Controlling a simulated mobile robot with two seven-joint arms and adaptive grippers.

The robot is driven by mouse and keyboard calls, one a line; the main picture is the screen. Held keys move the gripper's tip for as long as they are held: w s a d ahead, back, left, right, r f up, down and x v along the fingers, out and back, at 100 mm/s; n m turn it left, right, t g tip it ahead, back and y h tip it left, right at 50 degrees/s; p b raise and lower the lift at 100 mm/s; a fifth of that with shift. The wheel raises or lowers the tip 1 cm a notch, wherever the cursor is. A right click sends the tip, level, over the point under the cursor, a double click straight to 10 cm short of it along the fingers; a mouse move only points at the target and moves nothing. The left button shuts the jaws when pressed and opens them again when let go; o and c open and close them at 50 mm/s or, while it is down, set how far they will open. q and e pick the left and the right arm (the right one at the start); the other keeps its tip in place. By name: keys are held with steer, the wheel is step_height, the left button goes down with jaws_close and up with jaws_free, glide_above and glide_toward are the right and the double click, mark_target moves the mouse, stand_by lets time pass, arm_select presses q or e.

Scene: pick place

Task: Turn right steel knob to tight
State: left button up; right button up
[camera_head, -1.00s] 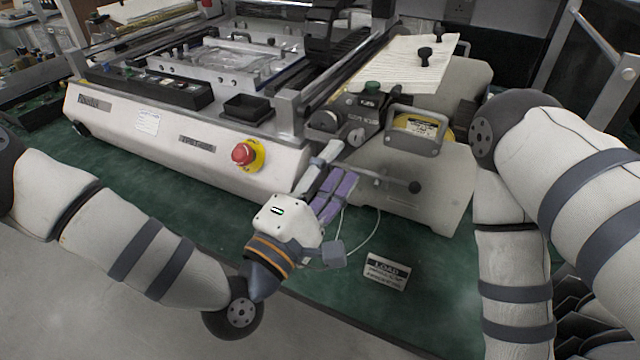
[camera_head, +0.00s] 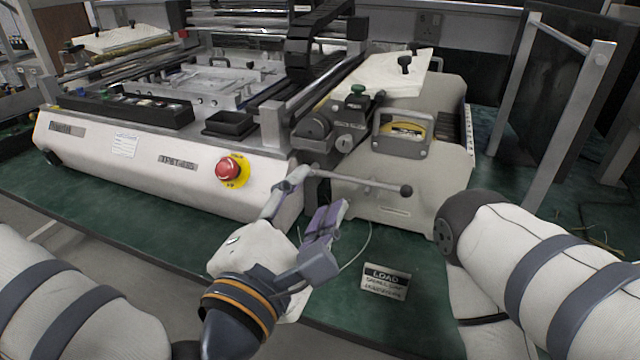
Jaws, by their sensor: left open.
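My left gripper (camera_head: 320,188) is open in front of and below this knob, near the machine's front corner. Its grey finger and purple finger are apart, with nothing seen held between them.
The printing machine (camera_head: 165,158) has a red emergency button (camera_head: 229,168) on its front. The unit (camera_head: 430,172) with the handle stands right of the knob. A LOAD sign (camera_head: 386,281) stands on the green bench.

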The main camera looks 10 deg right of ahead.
mark_target(344, 146)
arm_select(q)
steer(key=x, duration=1.3)
steer(key=shift+r, duration=0.25)
steer(key=shift+c, duration=0.3)
jaws_close()
